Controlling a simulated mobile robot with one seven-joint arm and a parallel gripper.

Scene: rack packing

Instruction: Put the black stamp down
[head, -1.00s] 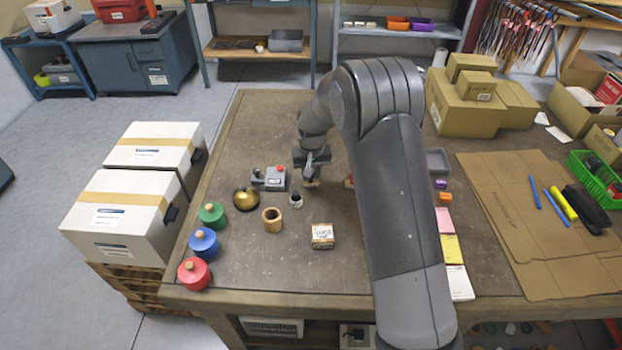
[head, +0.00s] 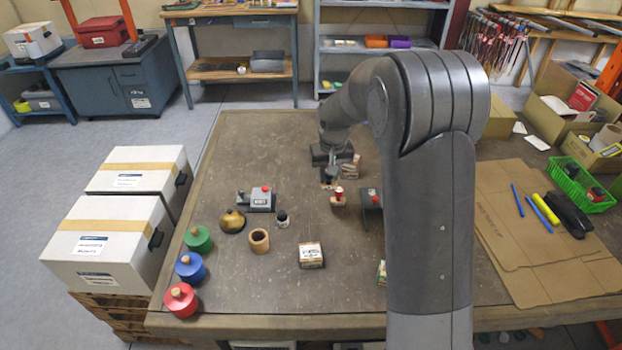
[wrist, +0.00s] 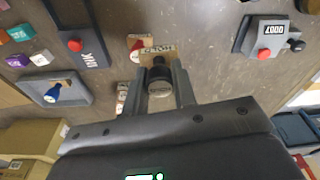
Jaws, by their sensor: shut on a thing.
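My gripper (wrist: 160,76) is shut on the black stamp (wrist: 158,71), seen in the wrist view as a black handle over a pale wooden block with dark lettering. In the head view my gripper (head: 328,176) is over the far middle of the table (head: 270,145), and the stamp is mostly hidden beneath it. A red-handled stamp (head: 338,198) stands just in front of it; it also shows in the wrist view (wrist: 134,42). Wooden blocks (head: 351,165) are close on the right. I cannot tell whether the held stamp touches the table.
A dark device with a red knob (head: 371,195) is to the right, partly behind my arm. A grey numbering device (head: 258,200), a brass pot (head: 232,220), a wooden cup (head: 259,240) and coloured pots are at left. The table's far left is clear.

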